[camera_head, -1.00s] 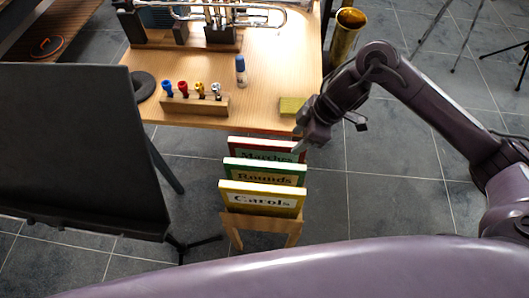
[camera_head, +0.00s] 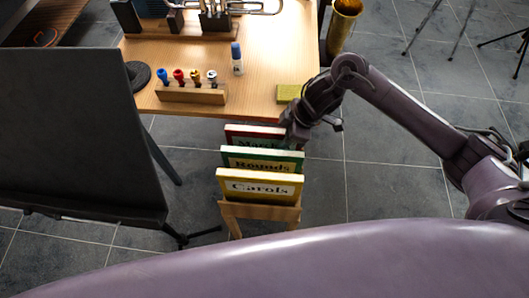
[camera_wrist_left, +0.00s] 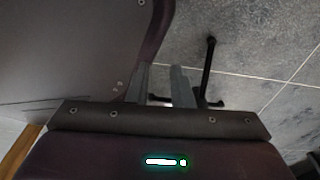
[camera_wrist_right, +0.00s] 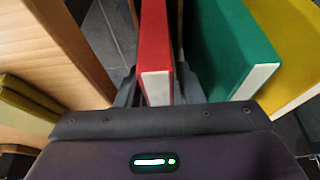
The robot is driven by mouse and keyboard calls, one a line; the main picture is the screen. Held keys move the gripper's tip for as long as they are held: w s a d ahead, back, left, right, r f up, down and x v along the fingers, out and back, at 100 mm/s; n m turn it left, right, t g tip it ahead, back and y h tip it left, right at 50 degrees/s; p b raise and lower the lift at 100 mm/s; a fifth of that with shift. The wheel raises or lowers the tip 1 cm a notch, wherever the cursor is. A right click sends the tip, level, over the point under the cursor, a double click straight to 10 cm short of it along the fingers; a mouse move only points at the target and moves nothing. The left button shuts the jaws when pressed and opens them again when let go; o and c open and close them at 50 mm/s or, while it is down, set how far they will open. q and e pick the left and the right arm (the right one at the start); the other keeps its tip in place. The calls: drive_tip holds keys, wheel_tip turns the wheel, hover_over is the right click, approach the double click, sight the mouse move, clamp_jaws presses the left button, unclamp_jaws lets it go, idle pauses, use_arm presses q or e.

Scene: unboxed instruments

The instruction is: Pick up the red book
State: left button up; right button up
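The red book (camera_head: 252,132), with a label partly hidden by my right gripper, stands upright at the back of a wooden rack (camera_head: 262,210). The green Rounds book (camera_head: 262,151) and the yellow Carols book (camera_head: 262,173) stand in front of it. My right gripper (camera_head: 288,138) is at the red book's right end. In the right wrist view, the red book (camera_wrist_right: 155,45) lies between the fingers of my right gripper (camera_wrist_right: 157,90), which look open around it with a slight gap on the right. My left gripper (camera_wrist_left: 163,82) is empty, its fingers apart.
A wooden table (camera_head: 190,58) behind the rack holds a block with coloured mouthpieces (camera_head: 191,93), a small bottle (camera_head: 237,60) and a yellow-green block (camera_head: 289,93). A black music stand (camera_head: 75,140) is on the left. The floor right of the rack is clear.

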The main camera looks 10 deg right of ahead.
clamp_jaws()
drive_tip(key=shift+r, duration=0.15)
